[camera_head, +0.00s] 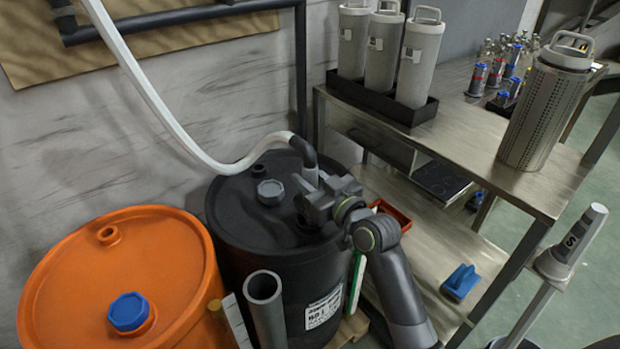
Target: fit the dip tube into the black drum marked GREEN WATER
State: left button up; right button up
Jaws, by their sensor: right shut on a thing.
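The black drum (235,215) stands in the middle of the view, with a white label (324,309) on its side; its print is too small to read surely. A grey cap (270,191) sits on its lid. My right gripper (306,196) is over the right part of the lid, shut on the dip tube's light grey top part (311,176). A black elbow (302,151) and a pale hose (180,125) lead up from it. The gripper hides the tube's lower part and the opening, so I cannot tell how far in it is. My left gripper is out of view.
An orange drum (170,262) with a blue cap (129,311) stands at left. An open grey pipe (266,312) stands upright in front of the black drum. At right, a metal bench (480,145) carries grey canisters (385,52) and a perforated cylinder (543,118).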

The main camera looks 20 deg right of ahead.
jog(key=shift+r, duration=0.1)
dwell(0.4)
jog(key=shift+f+b, duration=1.85)
jog(key=shift+f, duration=0.45)
jog(key=o, duration=1.2)
jog(key=shift+c, duration=0.2)
jog(key=v, duration=1.7)
jog(key=shift+s, duration=0.25)
